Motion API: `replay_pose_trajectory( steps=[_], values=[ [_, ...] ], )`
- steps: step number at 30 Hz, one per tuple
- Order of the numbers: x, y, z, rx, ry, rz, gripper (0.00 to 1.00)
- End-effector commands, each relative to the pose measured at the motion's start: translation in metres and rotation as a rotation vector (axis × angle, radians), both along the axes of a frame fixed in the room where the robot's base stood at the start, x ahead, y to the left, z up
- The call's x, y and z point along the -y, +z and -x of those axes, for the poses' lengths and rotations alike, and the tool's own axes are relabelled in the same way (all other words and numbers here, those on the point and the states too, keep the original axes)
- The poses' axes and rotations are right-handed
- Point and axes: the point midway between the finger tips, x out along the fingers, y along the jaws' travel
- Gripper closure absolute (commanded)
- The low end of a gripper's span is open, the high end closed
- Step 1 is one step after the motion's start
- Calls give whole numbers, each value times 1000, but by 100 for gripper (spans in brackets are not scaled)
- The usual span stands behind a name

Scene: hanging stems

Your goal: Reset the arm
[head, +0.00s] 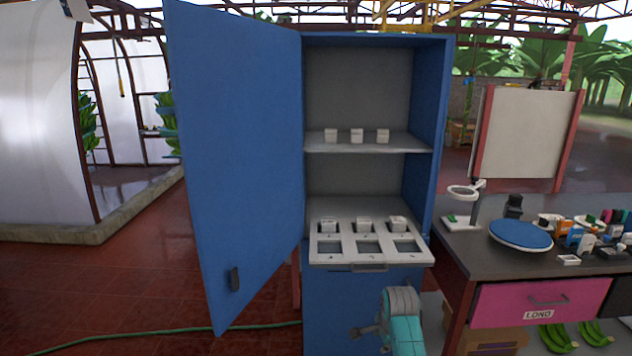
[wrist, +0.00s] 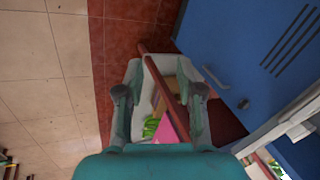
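My gripper (wrist: 160,90) shows in the wrist view with its two fingers spread apart and nothing between them. Through the gap I see floor, a red post and a bit of pink and green further off. In the head view my teal and grey arm (head: 402,318) is low at the bottom, in front of the blue cabinet's lower part. The fingers are small there and hard to make out.
The blue cabinet (head: 434,130) stands with its door (head: 240,150) swung open to the left. White blocks sit on its shelf (head: 368,148) and at a pulled-out tray (head: 368,262). A dark bench (head: 462,258) with a blue disc (head: 520,235) stands right. A green hose (head: 130,336) crosses the floor.

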Motion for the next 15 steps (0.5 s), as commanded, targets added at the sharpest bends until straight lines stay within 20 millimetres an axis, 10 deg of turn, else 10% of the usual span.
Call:
replay_pose_trajectory(
  steps=[15],
  values=[
    [1, -149, 135, 212, 268, 141, 63]
  ],
)
